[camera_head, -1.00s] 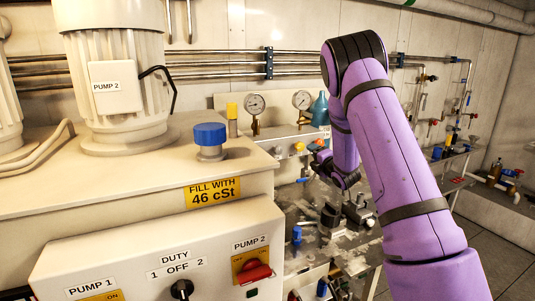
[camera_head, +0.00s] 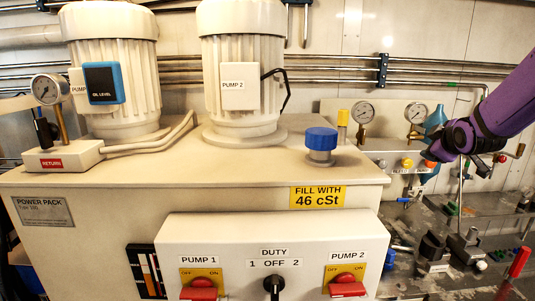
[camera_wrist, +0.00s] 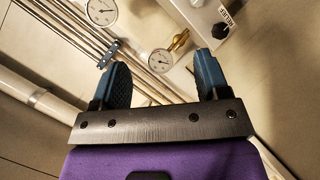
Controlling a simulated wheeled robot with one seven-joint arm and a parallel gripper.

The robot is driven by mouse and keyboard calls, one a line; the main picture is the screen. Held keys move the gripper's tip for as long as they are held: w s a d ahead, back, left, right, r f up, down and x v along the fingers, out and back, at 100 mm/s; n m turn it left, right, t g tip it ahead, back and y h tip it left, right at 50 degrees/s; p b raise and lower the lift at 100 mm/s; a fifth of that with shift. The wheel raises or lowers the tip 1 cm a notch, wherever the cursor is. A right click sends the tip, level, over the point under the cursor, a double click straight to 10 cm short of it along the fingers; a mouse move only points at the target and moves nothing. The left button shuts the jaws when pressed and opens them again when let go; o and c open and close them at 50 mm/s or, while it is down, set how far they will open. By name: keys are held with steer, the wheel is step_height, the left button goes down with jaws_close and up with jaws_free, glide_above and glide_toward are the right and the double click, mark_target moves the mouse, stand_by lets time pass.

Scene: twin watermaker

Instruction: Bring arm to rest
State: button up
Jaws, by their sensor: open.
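My gripper (camera_wrist: 160,88) shows in the wrist view with its two blue-black fingers spread apart and nothing between them. Behind the fingers are pressure gauges and pipes on the wall, seen at a tilt. In the head view my purple arm comes in from the right edge. Its dark wrist end is beside the wall gauges, right of the power pack (camera_head: 120,225). The fingertips cannot be made out clearly in that view.
Two motors, including PUMP 2 (camera_head: 242,75), and a blue cap (camera_head: 321,140) stand on the power pack. A control box (camera_head: 275,250) with red switches projects at its front. A cluttered workbench (camera_head: 450,280) lies at the right, below my arm.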

steer(key=s+a+m+g+y, duration=0.1)
steer(key=s+a, duration=0.4)
steer(key=s, duration=0.6)
steer(key=s+a+r+m+g+y, duration=0.1)
steer(key=s+a+m+g, duration=0.3)
steer(key=s, duration=0.8)
steer(key=s+a+r+m+g, duration=0.1)
steer(key=s+a+m, duration=0.3)
steer(key=s, duration=0.8)
steer(key=shift+a+g+y, duration=0.4)
steer(key=shift+a+g, duration=0.45)
steer(key=shift+g, duration=0.05)
